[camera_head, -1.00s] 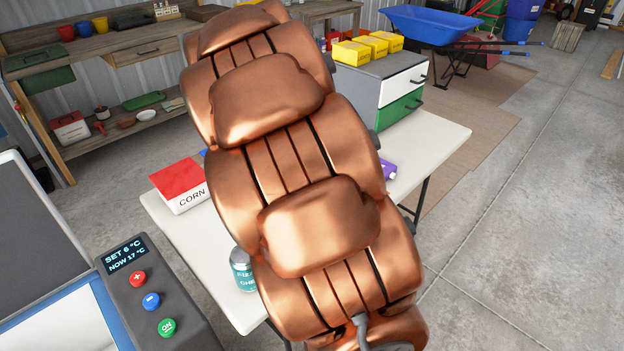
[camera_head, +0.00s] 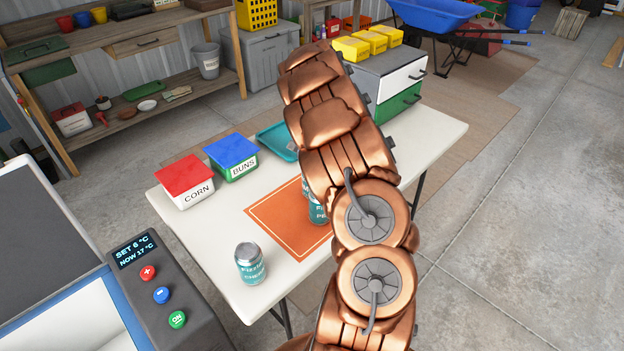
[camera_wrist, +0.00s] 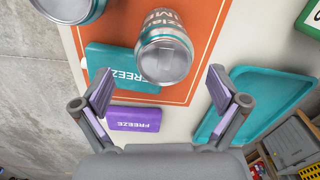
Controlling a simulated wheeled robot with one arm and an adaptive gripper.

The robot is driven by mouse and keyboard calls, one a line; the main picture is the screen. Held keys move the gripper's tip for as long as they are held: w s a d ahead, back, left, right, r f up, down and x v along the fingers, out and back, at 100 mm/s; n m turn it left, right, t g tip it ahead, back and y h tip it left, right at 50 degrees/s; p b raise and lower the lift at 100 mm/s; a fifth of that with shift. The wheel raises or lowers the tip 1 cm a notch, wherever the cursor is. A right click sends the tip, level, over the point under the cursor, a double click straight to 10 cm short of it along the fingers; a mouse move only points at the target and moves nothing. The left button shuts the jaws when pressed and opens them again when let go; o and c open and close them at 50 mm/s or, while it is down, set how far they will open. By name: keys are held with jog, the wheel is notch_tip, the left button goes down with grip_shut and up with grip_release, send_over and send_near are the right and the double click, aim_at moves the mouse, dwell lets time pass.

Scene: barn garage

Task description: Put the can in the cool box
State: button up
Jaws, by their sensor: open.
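One teal and silver can (camera_head: 250,263) stands upright on the white table's near left part. A second similar can (camera_head: 316,205) stands on the orange mat, partly hidden behind my arm. In the wrist view, a can (camera_wrist: 165,50) stands on the mat ahead of my gripper, between the lines of its fingers, and another can (camera_wrist: 72,6) is cut off at the top left. My gripper (camera_wrist: 160,88) is open and empty; the head view hides it behind my arm. The cool box (camera_head: 55,292) is at the lower left with its lid up; its display reads SET 6 °C, NOW 17 °C.
A teal freeze pack (camera_wrist: 105,65) and a purple one (camera_wrist: 134,119) lie near the can. A teal tray (camera_wrist: 262,100) is at right. CORN (camera_head: 185,181) and BUNS (camera_head: 232,156) boxes stand on the table's left, a drawer unit (camera_head: 385,80) at its back.

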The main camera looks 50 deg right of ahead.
jog(key=shift+w+a+f+p, duration=0.15)
jog(key=shift+f+p, duration=0.55)
jog(key=shift+f, duration=1.2)
jog(key=shift+a+f+p, duration=0.1)
jog(key=shift+f+p, duration=0.6)
jog(key=shift+f, duration=1.15)
jog(key=shift+c, duration=0.3)
jog(key=c, duration=1.5)
jog(key=shift+c, duration=0.2)
jog(key=shift+r, duration=0.1)
notch_tip(320, 180, up, 10)
jog(key=b, duration=0.3)
jog(key=shift+c, duration=0.2)
